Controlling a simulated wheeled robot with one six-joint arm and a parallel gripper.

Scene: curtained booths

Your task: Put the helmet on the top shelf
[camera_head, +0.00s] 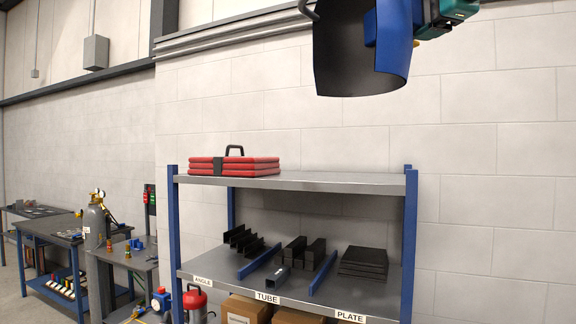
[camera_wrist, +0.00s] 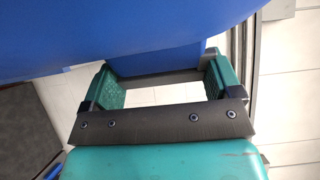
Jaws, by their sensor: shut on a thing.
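The helmet (camera_head: 396,42), a curved blue shell with a dark inside, hangs high at the top of the head view, cut off by the frame edge. My teal gripper (camera_head: 428,14) is at its right side and is shut on it. In the wrist view, the blue helmet (camera_wrist: 120,35) fills the top, and a blue part of it sits between the two green fingers of my gripper (camera_wrist: 165,78). The top shelf (camera_head: 340,181) of the grey metal rack is well below the helmet, apart from it. Its middle and right are bare.
Red cases (camera_head: 250,166) with a black handle are stacked on the top shelf's left. Blue posts (camera_head: 409,230) stand at the rack's corners. The lower shelf (camera_head: 215,262) holds dark metal stock and blue bars. A gas cylinder (camera_head: 95,225) and workbenches stand at left.

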